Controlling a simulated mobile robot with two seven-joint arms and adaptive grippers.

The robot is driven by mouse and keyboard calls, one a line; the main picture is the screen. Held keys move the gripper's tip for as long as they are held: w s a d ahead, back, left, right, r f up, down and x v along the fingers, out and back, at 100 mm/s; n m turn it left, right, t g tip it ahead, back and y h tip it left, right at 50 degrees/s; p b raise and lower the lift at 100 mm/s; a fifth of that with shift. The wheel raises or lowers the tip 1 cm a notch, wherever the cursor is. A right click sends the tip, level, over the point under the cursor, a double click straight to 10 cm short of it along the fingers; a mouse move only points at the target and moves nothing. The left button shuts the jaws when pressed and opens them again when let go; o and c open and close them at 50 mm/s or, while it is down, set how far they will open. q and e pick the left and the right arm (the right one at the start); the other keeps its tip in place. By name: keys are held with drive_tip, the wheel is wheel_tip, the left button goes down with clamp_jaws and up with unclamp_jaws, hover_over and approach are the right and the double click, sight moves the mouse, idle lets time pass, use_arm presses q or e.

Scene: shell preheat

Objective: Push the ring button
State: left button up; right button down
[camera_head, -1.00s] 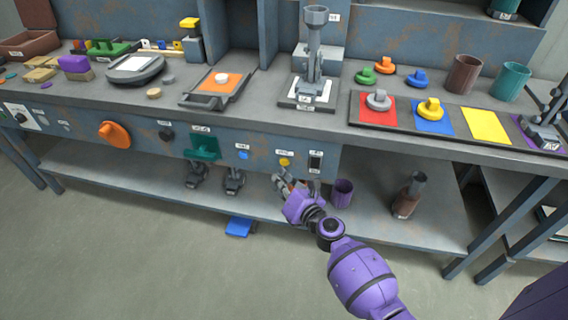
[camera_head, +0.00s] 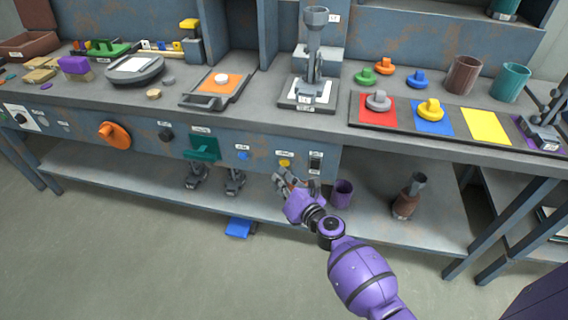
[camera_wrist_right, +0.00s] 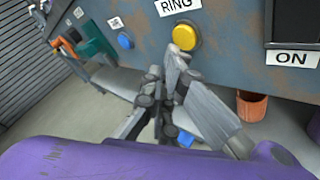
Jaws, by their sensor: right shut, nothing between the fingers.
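The ring button is a round yellow button (camera_wrist_right: 185,37) under a white RING label in the right wrist view. In the head view it is a small yellow spot (camera_head: 284,163) on the bench's front panel. My right gripper (camera_wrist_right: 174,62) is shut and empty, its fingertips just below the button and overlapping its lower edge in the right wrist view. I cannot tell whether they touch it. In the head view my right gripper (camera_head: 284,178) is in front of the panel, below the button. My left gripper is not in view.
A blue button (camera_head: 243,155) is left of the yellow one, and a dark switch (camera_head: 315,161) is to its right, labelled ON in the wrist view. A teal handle (camera_head: 204,148) juts out farther left. A purple cup (camera_head: 342,193) stands on the lower shelf.

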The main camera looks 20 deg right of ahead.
drive_tip(key=shift+w, duration=0.1)
idle(0.5)
drive_tip(key=shift+w+d, duration=0.2)
drive_tip(key=shift+w, duration=0.05)
drive_tip(key=shift+w+d, duration=0.25)
drive_tip(key=shift+w, duration=0.15)
idle(0.7)
drive_tip(key=shift+s, duration=0.1)
drive_tip(key=shift+s+a, duration=0.45)
drive_tip(key=shift+s, duration=0.2)
drive_tip(key=s+a, duration=0.1)
drive_tip(key=s, duration=0.1)
drive_tip(key=s+a+p, duration=0.1)
drive_tip(key=s+a, duration=0.1)
drive_tip(key=shift+s+p, duration=0.1)
drive_tip(key=shift+p, duration=0.2)
